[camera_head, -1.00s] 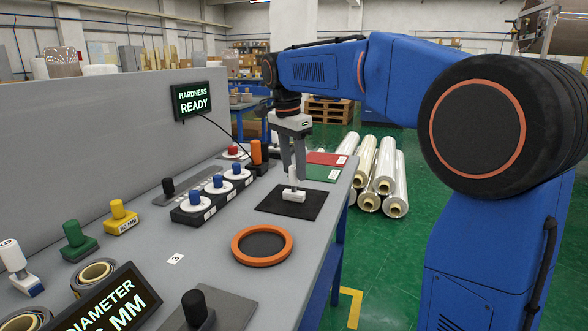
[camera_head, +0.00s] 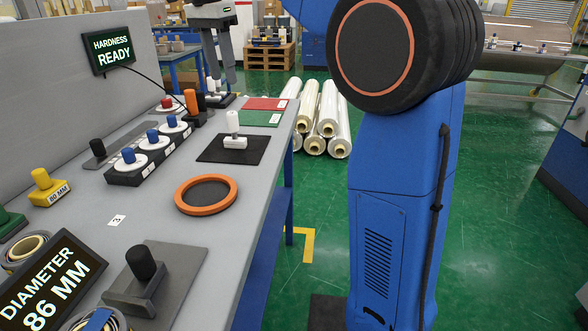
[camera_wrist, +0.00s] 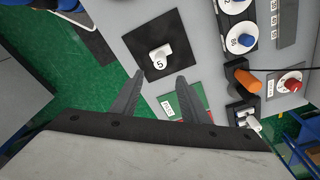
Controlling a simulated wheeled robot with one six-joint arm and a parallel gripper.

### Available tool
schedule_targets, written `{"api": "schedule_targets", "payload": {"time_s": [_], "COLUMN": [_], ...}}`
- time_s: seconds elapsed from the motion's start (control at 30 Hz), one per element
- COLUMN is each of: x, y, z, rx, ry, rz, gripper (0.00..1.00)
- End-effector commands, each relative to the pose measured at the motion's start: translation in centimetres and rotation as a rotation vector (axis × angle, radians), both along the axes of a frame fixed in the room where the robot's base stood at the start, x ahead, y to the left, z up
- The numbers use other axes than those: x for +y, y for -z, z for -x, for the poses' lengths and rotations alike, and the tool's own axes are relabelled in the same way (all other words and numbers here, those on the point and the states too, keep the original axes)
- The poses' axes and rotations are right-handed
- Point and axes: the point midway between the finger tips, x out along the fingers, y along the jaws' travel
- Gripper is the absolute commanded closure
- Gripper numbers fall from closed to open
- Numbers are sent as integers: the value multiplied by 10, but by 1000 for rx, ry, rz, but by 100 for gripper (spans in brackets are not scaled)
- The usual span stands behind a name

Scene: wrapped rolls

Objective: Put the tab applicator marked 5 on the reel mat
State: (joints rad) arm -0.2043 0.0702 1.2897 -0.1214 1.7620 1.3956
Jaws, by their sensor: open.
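The tab applicator marked 5 (camera_head: 233,124) has a white upright handle on a white base. It stands upright on the black square mat (camera_head: 215,152), within its edges. In the wrist view the applicator (camera_wrist: 161,55) shows its 5 and lies beyond my fingertips, on the dark mat (camera_wrist: 172,71). My gripper (camera_head: 220,84) is open and empty, behind and above the applicator and apart from it. In the wrist view its two fingers (camera_wrist: 160,76) are spread with nothing between them. No label on the mat is readable.
An orange-rimmed round dish (camera_head: 206,194) lies nearer on the bench. A black block with white discs and blue knobs (camera_head: 148,158) stands left of the mat. Red (camera_head: 267,104) and green (camera_head: 254,119) mats lie behind. Wrapped rolls (camera_head: 328,120) lie on the floor.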

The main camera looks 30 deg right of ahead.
Motion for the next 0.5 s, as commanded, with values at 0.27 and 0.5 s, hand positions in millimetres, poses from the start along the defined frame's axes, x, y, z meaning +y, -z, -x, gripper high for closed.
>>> {"api": "schedule_targets", "payload": {"time_s": [0.27, 0.5], "x": [-19, -43], "y": [16, 57], "z": [41, 107], "rx": [-27, -76], "ry": [-148, -399], "rz": [-11, -11], "gripper": [59, 59]}}
